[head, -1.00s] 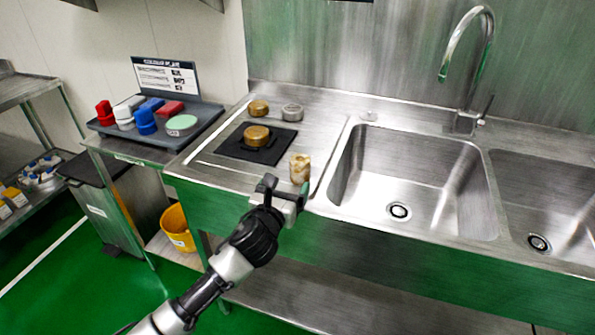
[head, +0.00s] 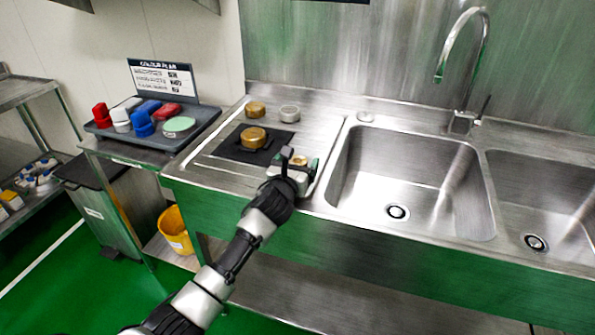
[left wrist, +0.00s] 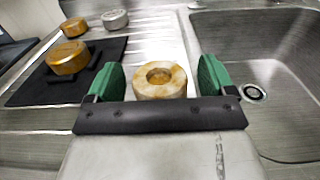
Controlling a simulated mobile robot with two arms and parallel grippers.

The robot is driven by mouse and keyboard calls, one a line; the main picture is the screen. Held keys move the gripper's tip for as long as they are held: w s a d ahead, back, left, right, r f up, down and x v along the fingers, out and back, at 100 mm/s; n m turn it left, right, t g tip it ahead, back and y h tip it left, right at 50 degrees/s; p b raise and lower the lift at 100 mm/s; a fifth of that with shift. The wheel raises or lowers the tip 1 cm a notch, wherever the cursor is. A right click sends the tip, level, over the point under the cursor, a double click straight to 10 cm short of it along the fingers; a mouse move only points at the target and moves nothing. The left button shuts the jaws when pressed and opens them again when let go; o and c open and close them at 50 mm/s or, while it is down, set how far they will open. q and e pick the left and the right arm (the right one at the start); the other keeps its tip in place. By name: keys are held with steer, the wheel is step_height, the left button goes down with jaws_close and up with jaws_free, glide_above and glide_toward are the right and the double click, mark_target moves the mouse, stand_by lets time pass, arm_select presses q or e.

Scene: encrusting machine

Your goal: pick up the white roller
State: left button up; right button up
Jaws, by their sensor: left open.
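The white roller (left wrist: 160,80) is a short upright cream cylinder with brown stains and a hole in its top. It stands on the steel drainboard, left of the sink. In the left wrist view it sits between the green pads of my left gripper (left wrist: 160,88), with a gap on each side. In the head view the left gripper (head: 299,163) hides most of the roller (head: 299,159). The left gripper is open and holds nothing. My right gripper is not in view.
A gold roller (head: 253,136) sits on a black mat (head: 228,150) left of my left gripper. Another gold roller (head: 256,109) and a silver one (head: 290,113) stand behind. The sink (head: 375,180) lies to the right.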

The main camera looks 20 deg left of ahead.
arm_select(q)
steer(key=c, duration=1.1)
steer(key=shift+r, duration=0.1)
